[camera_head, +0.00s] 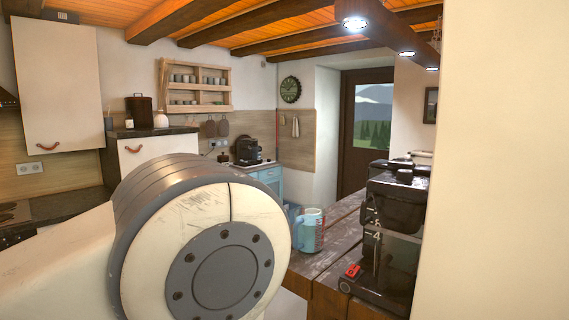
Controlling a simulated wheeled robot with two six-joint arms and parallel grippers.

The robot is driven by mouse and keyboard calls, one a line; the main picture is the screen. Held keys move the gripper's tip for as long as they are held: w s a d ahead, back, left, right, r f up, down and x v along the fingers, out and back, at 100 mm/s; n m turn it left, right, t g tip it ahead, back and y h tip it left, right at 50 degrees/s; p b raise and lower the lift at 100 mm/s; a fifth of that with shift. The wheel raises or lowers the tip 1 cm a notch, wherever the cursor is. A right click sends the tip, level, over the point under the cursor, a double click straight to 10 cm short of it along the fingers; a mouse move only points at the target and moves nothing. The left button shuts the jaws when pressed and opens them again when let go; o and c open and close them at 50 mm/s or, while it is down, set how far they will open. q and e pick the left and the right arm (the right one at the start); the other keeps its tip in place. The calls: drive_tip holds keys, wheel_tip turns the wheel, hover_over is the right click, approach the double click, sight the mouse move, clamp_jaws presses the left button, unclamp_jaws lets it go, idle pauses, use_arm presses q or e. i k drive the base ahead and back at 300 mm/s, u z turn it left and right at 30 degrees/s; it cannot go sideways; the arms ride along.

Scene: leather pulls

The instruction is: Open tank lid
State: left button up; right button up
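A black appliance (390,275) stands at the right on the wooden table. It has a clear tank (395,240) with white level marks and a small red switch low on its front left. A dark lid-like top (398,195) covers it, and I cannot tell whether any part of it is raised. The beige wall cuts close along its right side. A large pale arm joint of mine fills the lower left and middle. Neither of my grippers shows in this view.
A light blue mug-like jug (310,230) stands on the wooden table (340,235), left of the appliance. Another black machine (248,150) sits on the far blue cabinet. A beige wall (500,160) fills the right side. A dark door (365,135) is at the back.

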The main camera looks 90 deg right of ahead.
sight(426, 170)
drive_tip(key=z, duration=3.25)
drive_tip(key=k, duration=1.3)
drive_tip(key=u, duration=0.5)
drive_tip(key=i, duration=0.55)
drive_tip(key=u, duration=0.65)
drive_tip(key=i, duration=0.7)
drive_tip(key=z, duration=0.8)
drive_tip(key=i, duration=0.75)
drive_tip(key=z, duration=0.65)
